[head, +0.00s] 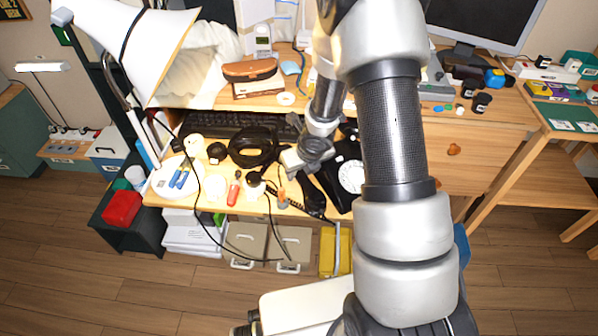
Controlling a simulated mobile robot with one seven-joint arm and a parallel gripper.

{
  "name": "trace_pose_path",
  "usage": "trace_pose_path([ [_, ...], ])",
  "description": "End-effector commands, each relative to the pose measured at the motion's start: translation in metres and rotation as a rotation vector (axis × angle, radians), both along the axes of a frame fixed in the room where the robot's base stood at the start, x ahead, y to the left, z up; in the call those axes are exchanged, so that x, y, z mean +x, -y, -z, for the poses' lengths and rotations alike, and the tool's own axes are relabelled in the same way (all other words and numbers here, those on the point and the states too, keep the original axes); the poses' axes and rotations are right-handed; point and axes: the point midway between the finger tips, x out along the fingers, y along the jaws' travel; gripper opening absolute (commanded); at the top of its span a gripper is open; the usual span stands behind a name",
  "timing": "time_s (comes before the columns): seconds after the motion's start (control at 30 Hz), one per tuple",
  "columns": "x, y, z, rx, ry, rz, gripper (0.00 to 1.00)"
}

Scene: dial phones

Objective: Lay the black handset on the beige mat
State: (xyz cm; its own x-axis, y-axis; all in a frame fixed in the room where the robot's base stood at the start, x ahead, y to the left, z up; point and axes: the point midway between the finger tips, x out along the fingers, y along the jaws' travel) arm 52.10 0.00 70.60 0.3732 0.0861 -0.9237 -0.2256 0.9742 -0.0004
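A black dial phone (345,168) with a white dial (352,176) stands at the front of the desk, partly hidden behind my arm. A long black piece that looks like the handset (313,197) lies left of the dial, near the desk's front edge, with a dark coiled cord (277,193) beside it. My gripper (296,168) is low over the desk, just above and left of this piece. Its fingers are small and dark here, so I cannot tell whether they are open or touch anything. I cannot make out the beige mat with certainty.
Left on the desk are a white plate (176,178) with blue tools, a red-handled screwdriver (234,190) and a coiled black cable (253,146). A keyboard (225,124) lies behind. A white lamp (140,42) overhangs the left. A brown case (252,76) sits on the raised shelf.

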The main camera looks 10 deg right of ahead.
Motion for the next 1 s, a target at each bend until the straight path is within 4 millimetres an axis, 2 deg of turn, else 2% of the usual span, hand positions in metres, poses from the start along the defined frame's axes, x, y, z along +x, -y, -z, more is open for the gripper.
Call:
trace_pose_path([
  [0.07, 0.0, 0.0, 0.0, 0.0, 0.0, 0.0, 0.44],
  [0.33, 0.0, 0.0, -0.001, 0.0, 0.0, 0.0, 0.44],
  [0.47, -0.001, 0.001, -0.01, 0.001, 0.001, 0.001, 0.44],
  [0.8, -0.027, 0.007, -0.077, 0.001, 0.002, 0.001, 0.44],
  [1.0, -0.04, 0.009, -0.105, 0.0, 0.0, 0.001, 0.44],
])
